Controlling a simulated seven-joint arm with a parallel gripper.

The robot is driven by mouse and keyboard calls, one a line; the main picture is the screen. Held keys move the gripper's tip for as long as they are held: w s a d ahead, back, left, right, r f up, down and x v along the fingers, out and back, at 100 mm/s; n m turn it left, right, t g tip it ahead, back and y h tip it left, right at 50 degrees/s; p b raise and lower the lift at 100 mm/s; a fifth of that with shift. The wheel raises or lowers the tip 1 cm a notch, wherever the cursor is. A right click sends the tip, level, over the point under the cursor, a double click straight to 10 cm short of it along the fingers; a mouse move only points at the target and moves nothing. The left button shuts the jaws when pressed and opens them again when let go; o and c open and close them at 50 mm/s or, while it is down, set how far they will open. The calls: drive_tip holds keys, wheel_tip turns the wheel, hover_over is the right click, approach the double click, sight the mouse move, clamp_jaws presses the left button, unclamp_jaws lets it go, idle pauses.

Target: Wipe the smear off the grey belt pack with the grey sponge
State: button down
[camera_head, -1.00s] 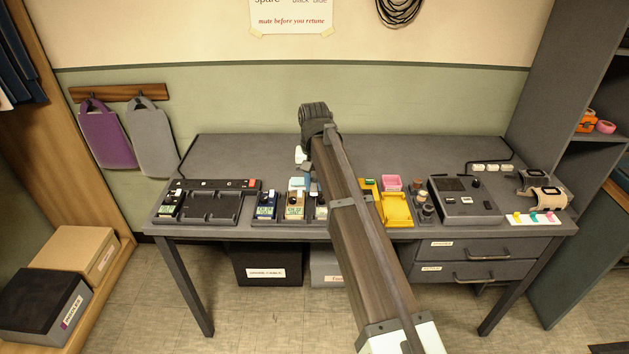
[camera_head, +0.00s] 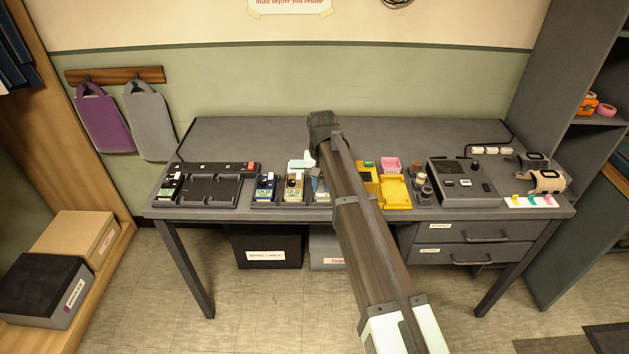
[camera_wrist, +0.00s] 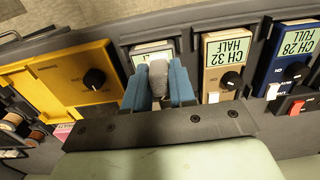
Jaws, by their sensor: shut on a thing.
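The grey belt pack (camera_wrist: 143,46) sits in its slot, with a pale label partly in sight. In the head view my arm mostly hides it. My gripper (camera_wrist: 158,80) is over this pack in the wrist view, its two blue fingers shut on a small grey block, the grey sponge (camera_wrist: 158,76). The sponge's end is over or against the pack's face beside the label; I cannot tell whether it touches. No smear is visible; the fingers and sponge cover part of the face.
A tan pack (camera_wrist: 225,62) and a blue pack (camera_wrist: 289,57) stand in neighbouring slots, close to my fingers. A yellow unit (camera_wrist: 75,77) with a black knob is on the other side. The desk's back (camera_head: 240,138) is clear.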

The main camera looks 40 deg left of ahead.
drive_tip(key=w+d, duration=0.2)
drive_tip(key=d, duration=0.1)
drive_tip(key=shift+w, duration=0.4)
drive_tip(key=s+a, duration=0.4)
drive_tip(key=shift+s+a, duration=0.25)
drive_tip(key=shift+a, duration=0.1)
wheel_tip(320, 180, up, 8)
drive_tip(key=shift+w+d, duration=0.1)
drive_tip(key=shift+w, duration=0.05)
idle(0.4)
